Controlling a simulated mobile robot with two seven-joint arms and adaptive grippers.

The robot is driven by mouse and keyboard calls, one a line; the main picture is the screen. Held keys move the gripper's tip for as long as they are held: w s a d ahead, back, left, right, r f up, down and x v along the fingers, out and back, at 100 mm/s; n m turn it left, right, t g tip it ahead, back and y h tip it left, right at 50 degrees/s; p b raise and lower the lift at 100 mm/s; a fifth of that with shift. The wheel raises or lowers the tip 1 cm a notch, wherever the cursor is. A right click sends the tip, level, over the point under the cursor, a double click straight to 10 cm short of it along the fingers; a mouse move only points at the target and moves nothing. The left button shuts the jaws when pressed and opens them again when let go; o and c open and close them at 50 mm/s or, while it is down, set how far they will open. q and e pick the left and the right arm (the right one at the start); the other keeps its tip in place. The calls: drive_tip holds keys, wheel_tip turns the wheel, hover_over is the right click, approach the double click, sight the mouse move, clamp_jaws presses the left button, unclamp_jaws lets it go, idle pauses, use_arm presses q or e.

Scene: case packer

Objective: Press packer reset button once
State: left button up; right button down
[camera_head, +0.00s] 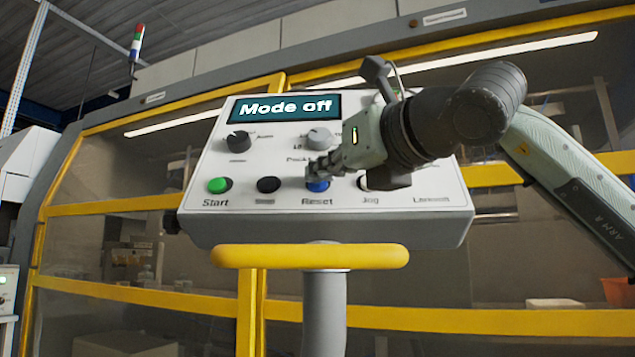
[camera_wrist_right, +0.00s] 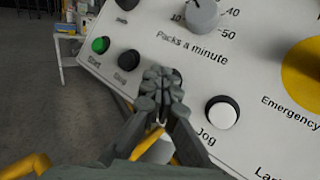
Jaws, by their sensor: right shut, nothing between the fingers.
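The blue Reset button (camera_head: 317,185) sits in the lower row of the grey control panel (camera_head: 330,228), above its "Reset" label. My right gripper (camera_head: 316,170) is shut and empty, with its fingertips at or just in front of the upper part of the button. I cannot tell whether they touch it. In the right wrist view the shut fingertips (camera_wrist_right: 160,85) lie between the black Stop button (camera_wrist_right: 129,60) and the white Jog button (camera_wrist_right: 222,112), and they hide the Reset button there. The panel's screen (camera_head: 286,107) reads "Mode off". My left gripper is not in view.
The green Start button (camera_head: 220,185) is at the left of the row. A black mode knob (camera_head: 238,142) and a grey speed knob (camera_head: 319,138) sit above. A yellow emergency stop (camera_wrist_right: 305,72) lies right. A yellow rail (camera_head: 310,256) runs below the panel.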

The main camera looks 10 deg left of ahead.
drive_tip(key=shift+s+d+r+b, duration=0.1)
drive_tip(key=shift+s+r+b, duration=0.25)
drive_tip(key=shift+s, duration=0.3)
drive_tip(key=s, duration=0.1)
drive_tip(key=s+r, duration=0.1)
drive_tip(key=s, duration=0.1)
drive_tip(key=s+r, duration=0.1)
drive_tip(key=shift+s+d+r, duration=0.2)
drive_tip(key=shift+d+r, duration=0.05)
idle(0.4)
idle(0.7)
